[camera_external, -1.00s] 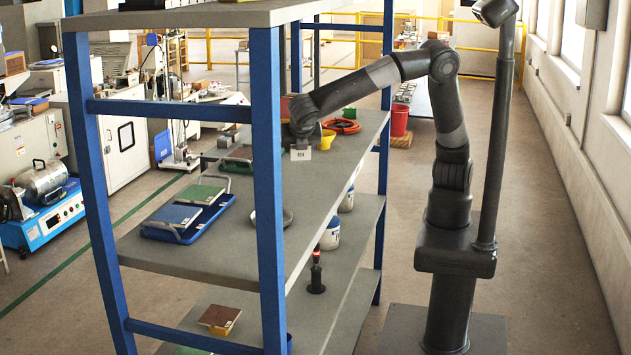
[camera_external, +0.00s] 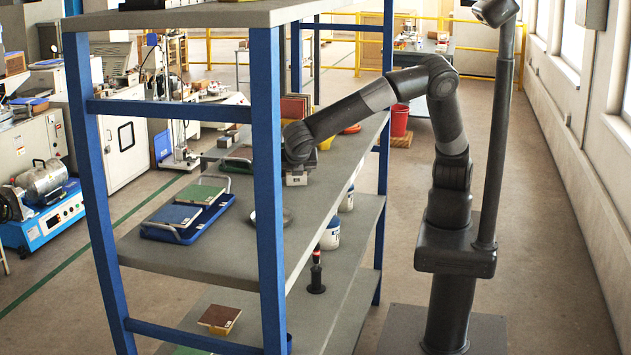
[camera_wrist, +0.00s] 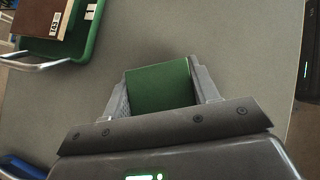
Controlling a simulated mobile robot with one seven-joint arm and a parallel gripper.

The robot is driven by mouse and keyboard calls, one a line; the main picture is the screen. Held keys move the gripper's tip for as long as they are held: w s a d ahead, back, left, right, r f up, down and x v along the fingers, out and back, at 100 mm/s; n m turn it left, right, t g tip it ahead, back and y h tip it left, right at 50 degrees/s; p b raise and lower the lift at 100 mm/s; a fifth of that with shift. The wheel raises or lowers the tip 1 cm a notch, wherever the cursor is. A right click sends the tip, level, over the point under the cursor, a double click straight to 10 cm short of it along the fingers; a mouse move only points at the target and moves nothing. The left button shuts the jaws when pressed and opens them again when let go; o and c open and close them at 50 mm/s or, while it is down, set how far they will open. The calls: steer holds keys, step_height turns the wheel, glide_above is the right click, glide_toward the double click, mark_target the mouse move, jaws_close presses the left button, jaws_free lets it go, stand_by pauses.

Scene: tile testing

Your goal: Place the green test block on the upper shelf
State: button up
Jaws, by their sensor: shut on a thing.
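The green test block (camera_wrist: 160,87) shows between the two fingers of my gripper (camera_wrist: 160,92) in the wrist view. The fingers are shut on its sides. In the external view my gripper (camera_external: 297,178) is low over the grey shelf board (camera_external: 235,250) that carries the trays, to the right of them. The green block cannot be made out there. I cannot tell whether the block touches the board. A higher grey board (camera_external: 200,16) spans the top of the blue-framed rack.
A green tray with a brown tile (camera_wrist: 45,16) lies to the left of my gripper. A blue tray (camera_external: 205,220) holds blue and green tiles. Reddish-brown tiles (camera_external: 295,107) stand farther back. A blue post (camera_external: 268,180) rises in front. Grey board around the block is bare.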

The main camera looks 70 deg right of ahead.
steer(key=o, duration=1.2)
steer(key=shift+o, duration=0.2)
steer(key=v, duration=1.2)
steer(key=d+m+g+y, duration=0.3)
steer(key=d+m+y, duration=0.45)
steer(key=d, duration=1.45)
steer(key=s+d+f+m+t, duration=0.1)
steer(key=s+d+m+t, duration=0.1)
steer(key=s+d+m, duration=0.4)
steer(key=s+d+m+t, duration=0.3)
steer(key=s+d+m, duration=0.3)
steer(key=s+m, duration=0.3)
steer(key=s, duration=0.2)
steer(key=shift+s+d+f+y, duration=0.25)
steer(key=shift+s+f+y, duration=0.05)
steer(key=shift+f+y, duration=0.1)
